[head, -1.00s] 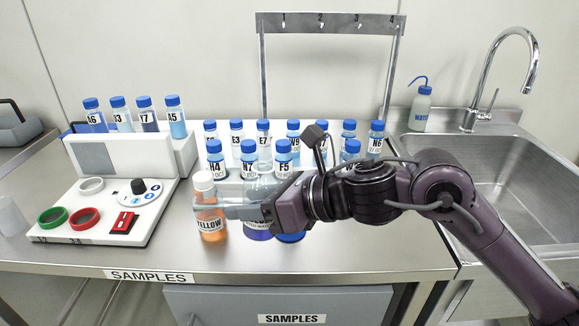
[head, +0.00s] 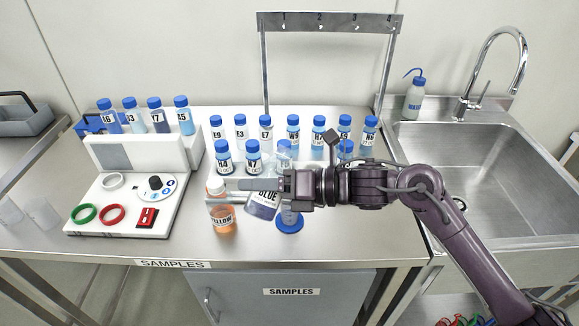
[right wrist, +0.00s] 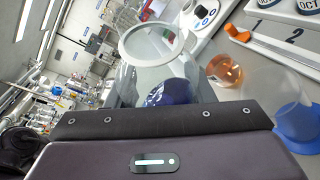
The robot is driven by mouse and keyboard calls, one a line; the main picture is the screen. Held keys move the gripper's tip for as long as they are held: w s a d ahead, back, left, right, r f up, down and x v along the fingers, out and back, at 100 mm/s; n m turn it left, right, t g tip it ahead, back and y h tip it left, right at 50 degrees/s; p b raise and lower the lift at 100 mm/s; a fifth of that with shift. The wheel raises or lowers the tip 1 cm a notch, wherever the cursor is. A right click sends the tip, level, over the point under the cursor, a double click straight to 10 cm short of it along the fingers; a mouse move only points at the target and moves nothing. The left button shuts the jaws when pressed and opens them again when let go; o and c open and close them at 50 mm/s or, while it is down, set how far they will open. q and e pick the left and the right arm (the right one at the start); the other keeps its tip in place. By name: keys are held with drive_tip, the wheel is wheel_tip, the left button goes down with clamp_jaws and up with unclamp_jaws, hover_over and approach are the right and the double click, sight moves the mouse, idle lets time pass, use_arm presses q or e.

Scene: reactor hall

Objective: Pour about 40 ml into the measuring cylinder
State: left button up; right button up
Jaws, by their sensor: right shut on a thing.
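My right gripper (head: 262,186) is shut on a clear bottle labelled BLUE (head: 264,203), with dark blue liquid low inside. The bottle is tilted in the head view. In the right wrist view the bottle (right wrist: 158,62) shows a wide round rim with no cap, and blue liquid pooled inside. The measuring cylinder, clear with a blue base (head: 289,224), stands on the bench just right of the bottle, partly behind my gripper. Its base also shows at the right of the right wrist view (right wrist: 298,128). I cannot make out its liquid level. My left gripper is not in view.
A YELLOW bottle (head: 221,214) of orange liquid stands close left of the held bottle. Blue-capped vials (head: 265,135) fill a rack behind. A white device (head: 128,205) is at left, a sink (head: 470,160) at right. The bench front is clear.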

drive_tip(key=shift+s+a+m+p, duration=0.1)
drive_tip(key=shift+s+m+p, duration=0.05)
drive_tip(key=shift+m+p, duration=0.2)
drive_tip(key=r+m+y+p, duration=0.1)
drive_tip(key=p, duration=0.3)
drive_tip(key=r+m+p, duration=0.1)
drive_tip(key=m+p, duration=0.1)
drive_tip(key=p, duration=0.1)
drive_tip(key=shift+s+a+r+y+p, duration=0.2)
drive_tip(key=shift+s+y+p, duration=0.1)
drive_tip(key=shift+y+p, duration=0.1)
wheel_tip(320, 180, down, 2)
drive_tip(key=shift+f+m+b, duration=0.2)
drive_tip(key=shift+m+b, duration=0.25)
drive_tip(key=shift+b, duration=0.7)
drive_tip(key=shift+f+m+y+b, duration=0.4)
drive_tip(key=shift+f+m+b, duration=0.1)
drive_tip(key=shift+f+b, duration=0.35)
drive_tip(key=shift+r, duration=0.2)
drive_tip(key=shift+f+m+y+b, duration=0.15)
drive_tip(key=shift+m+y+b, duration=0.2)
drive_tip(key=shift+m, duration=0.45)
drive_tip(key=shift+m, duration=0.3)
drive_tip(key=shift+s+a+r, duration=0.25)
drive_tip(key=shift+s+a, duration=0.05)
drive_tip(key=shift+s, duration=0.15)
